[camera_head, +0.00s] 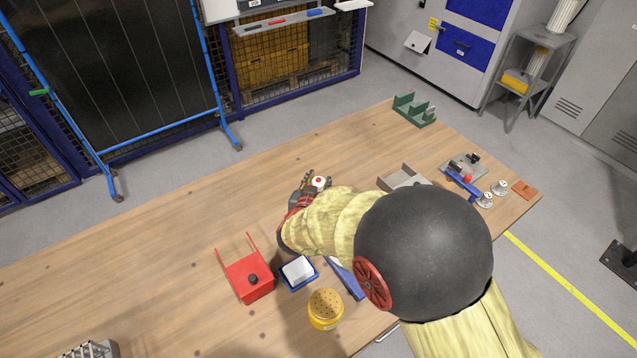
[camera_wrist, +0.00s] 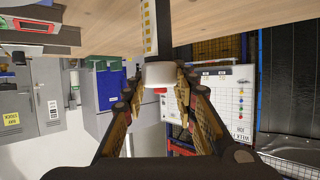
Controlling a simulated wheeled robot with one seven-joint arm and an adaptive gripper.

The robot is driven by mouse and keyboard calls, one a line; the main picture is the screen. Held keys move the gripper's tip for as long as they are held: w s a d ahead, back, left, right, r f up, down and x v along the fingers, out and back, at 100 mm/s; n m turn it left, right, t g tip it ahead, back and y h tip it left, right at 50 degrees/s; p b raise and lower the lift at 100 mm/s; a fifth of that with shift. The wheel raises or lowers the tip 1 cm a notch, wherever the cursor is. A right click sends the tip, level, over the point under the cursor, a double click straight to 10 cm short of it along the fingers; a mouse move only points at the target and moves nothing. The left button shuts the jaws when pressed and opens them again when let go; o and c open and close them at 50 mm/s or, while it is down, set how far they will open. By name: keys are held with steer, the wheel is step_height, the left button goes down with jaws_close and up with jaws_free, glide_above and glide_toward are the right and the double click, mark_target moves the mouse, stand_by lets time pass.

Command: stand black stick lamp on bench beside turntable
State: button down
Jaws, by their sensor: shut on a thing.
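The black stick lamp shows in the wrist view as a dark upright stick (camera_wrist: 164,38) with a white cap (camera_wrist: 160,74) and a small red part at its end. My gripper (camera_wrist: 160,82) is shut on it, with one finger on each side of the white cap. In the head view the white top of the lamp with its red dot (camera_head: 320,182) shows at my gripper (camera_head: 315,181), above the middle of the bench (camera_head: 190,235). I cannot tell whether its foot touches the bench. I cannot make out the turntable for certain; my arm hides part of the bench.
A red holder (camera_head: 249,277), a blue-rimmed tray (camera_head: 299,272) and a yellow pot (camera_head: 325,309) stand near my arm. A grey open box (camera_head: 403,178), a clamp jig (camera_head: 466,172) and a green stepped block (camera_head: 414,109) are further right. The bench left of my gripper is largely clear.

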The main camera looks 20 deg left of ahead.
steer(key=shift+r, duration=0.1)
steer(key=c, duration=1.4)
jaws_free()
steer(key=shift+s+r, duration=0.15)
steer(key=shift+s, duration=0.05)
steer(key=p+v, duration=0.3)
steer(key=v, duration=0.8)
steer(key=shift+s+r, duration=0.1)
steer(key=shift+s, duration=0.15)
